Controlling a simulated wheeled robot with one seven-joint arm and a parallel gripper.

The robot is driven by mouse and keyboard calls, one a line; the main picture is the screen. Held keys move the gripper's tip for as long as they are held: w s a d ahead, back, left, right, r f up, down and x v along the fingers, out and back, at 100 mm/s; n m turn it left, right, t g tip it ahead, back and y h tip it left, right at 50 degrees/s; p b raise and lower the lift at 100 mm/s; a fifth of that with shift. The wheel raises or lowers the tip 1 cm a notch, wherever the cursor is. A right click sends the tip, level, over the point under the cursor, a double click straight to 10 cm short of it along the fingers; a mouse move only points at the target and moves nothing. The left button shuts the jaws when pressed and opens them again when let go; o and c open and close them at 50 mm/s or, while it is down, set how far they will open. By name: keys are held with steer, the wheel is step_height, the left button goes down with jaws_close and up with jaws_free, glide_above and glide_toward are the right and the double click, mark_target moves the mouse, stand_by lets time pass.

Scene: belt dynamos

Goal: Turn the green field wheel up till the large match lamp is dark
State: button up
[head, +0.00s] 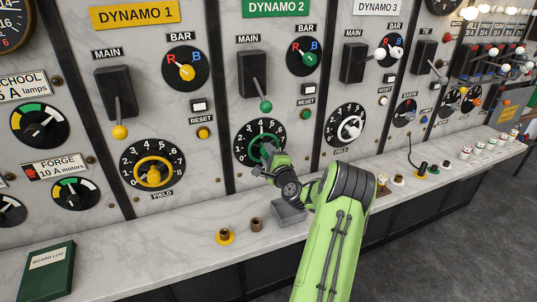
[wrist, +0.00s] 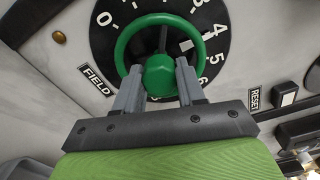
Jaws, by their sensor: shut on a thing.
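The green field wheel (head: 256,141) is on the DYNAMO 2 panel, on a black numbered dial (head: 240,153). In the wrist view its green rim (wrist: 121,48) fills the upper middle, with a green grip (wrist: 160,76) at its lower side. My gripper (wrist: 158,82) is shut on this grip, one finger on each side; in the head view my gripper (head: 267,165) partly hides the wheel and lower dial. A white pointer mark (wrist: 187,44) shows inside the rim, toward the 4 and 5 side. I cannot pick out a large match lamp for certain in either view.
The DYNAMO 2 MAIN lever (head: 260,90) and its BAR knob (head: 308,59) are above the wheel. Yellow (head: 153,173) and white (head: 350,128) field wheels flank it. A marble ledge (head: 180,235) below carries small posts and a green log book (head: 47,272).

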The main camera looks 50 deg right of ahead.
steer(key=shift+w+a+f, duration=0.1)
steer(key=shift+a+f, duration=0.05)
steer(key=shift+f, duration=0.05)
steer(key=o, duration=0.8)
steer(key=shift+o, duration=1.3)
steer(key=shift+r, duration=0.15)
steer(key=b+v, duration=0.4)
steer(key=v, duration=1.1)
steer(key=shift+s+a, duration=0.2)
steer(key=shift+s, duration=0.1)
